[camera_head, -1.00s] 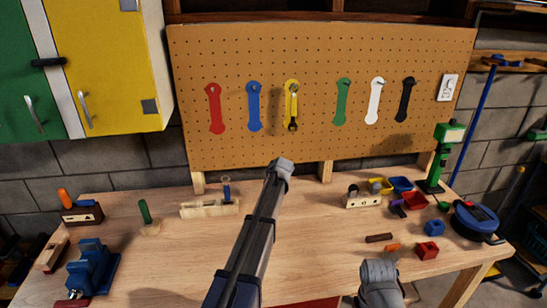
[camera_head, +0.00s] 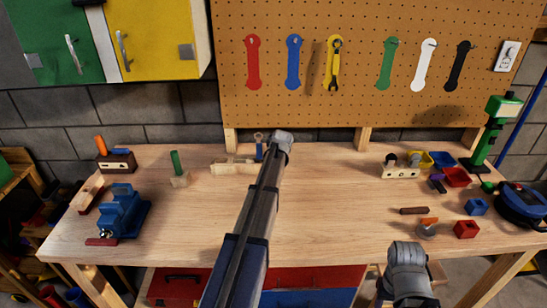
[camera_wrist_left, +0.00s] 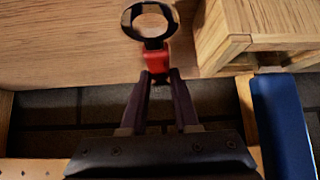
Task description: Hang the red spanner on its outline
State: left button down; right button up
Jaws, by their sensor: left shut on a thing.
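In the left wrist view my left gripper (camera_wrist_left: 160,82) is shut on the red handle of the red spanner (camera_wrist_left: 155,60). The spanner's dark metal ring end sticks out past the jaws, above the bench top. In the head view my left arm reaches across the bench, and its jaws and the spanner are hidden. The red outline (camera_head: 253,62) is at the left of the pegboard (camera_head: 365,20), with no spanner on it. My right arm shows at the lower right, but its gripper is not in view.
A yellow spanner (camera_head: 335,80) hangs on the yellow outline. Blue (camera_head: 293,62), green (camera_head: 387,62), white (camera_head: 424,65) and black (camera_head: 459,65) outlines are also there. A wooden rack (camera_head: 232,168) holds a blue-handled tool near my left arm. A blue vice (camera_head: 122,212) stands left. Mid-bench is clear.

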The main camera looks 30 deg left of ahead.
pick_arm(q)
jog(key=shift+s+a+f, duration=0.25)
jog(key=shift+a+f, duration=0.35)
jog(key=shift+a+r, duration=0.1)
pick_arm(e)
jog(key=shift+f, duration=0.5)
pick_arm(q)
jog(key=shift+f+b, duration=0.25)
jog(key=shift+b, duration=0.15)
jog(key=c, duration=0.7)
grip_release()
pick_arm(e)
jog(key=shift+f, duration=0.2)
